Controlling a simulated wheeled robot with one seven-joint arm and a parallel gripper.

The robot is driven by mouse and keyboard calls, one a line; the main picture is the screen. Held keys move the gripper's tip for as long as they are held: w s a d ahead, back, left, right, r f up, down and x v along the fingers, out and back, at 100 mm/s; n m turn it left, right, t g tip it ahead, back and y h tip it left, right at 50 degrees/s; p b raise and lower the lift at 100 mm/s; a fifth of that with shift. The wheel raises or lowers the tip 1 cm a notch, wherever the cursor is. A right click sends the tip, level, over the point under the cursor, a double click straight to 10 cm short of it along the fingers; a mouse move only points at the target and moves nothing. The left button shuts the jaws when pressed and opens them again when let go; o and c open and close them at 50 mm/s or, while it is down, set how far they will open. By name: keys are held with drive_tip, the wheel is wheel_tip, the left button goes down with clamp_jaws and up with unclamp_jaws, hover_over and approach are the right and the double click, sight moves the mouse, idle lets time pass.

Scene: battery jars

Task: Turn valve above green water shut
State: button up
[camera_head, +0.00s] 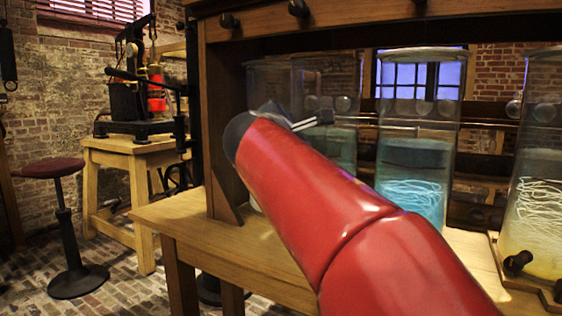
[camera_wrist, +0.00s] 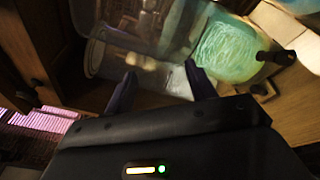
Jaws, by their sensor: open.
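In the head view, a glass jar with dark blue-green water (camera_head: 340,148) stands behind my arm, which hides its lower part. Black knobs sit on the wooden beam above the jars: a left one (camera_head: 228,20) and another (camera_head: 298,8) near the top edge. I cannot tell which belongs to the green water. My gripper (camera_head: 308,120) is in front of the left jars, below the beam. In the wrist view, my gripper (camera_wrist: 162,88) is open and empty, its fingers spread before clear glass. A jar with glowing green water (camera_wrist: 225,50) shows there beside a black valve (camera_wrist: 275,57).
A jar with bright blue water (camera_head: 412,185) and one with yellowish water (camera_head: 538,225) stand to the right. A clear jar (camera_head: 268,85) is at the left. Black low valves (camera_head: 518,262) are at the right. A stool (camera_head: 55,172) and side table (camera_head: 135,155) stand left.

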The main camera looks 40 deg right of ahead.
drive_tip(key=s+a+f+m+y, duration=0.1)
drive_tip(key=a+f+m+y, duration=0.1)
drive_tip(key=f, duration=0.4)
drive_tip(key=shift+s+a+f+m+y+p, duration=0.2)
drive_tip(key=shift+a+m+y+p, duration=0.15)
drive_tip(key=shift+a, duration=0.25)
drive_tip(key=shift+r, duration=0.1)
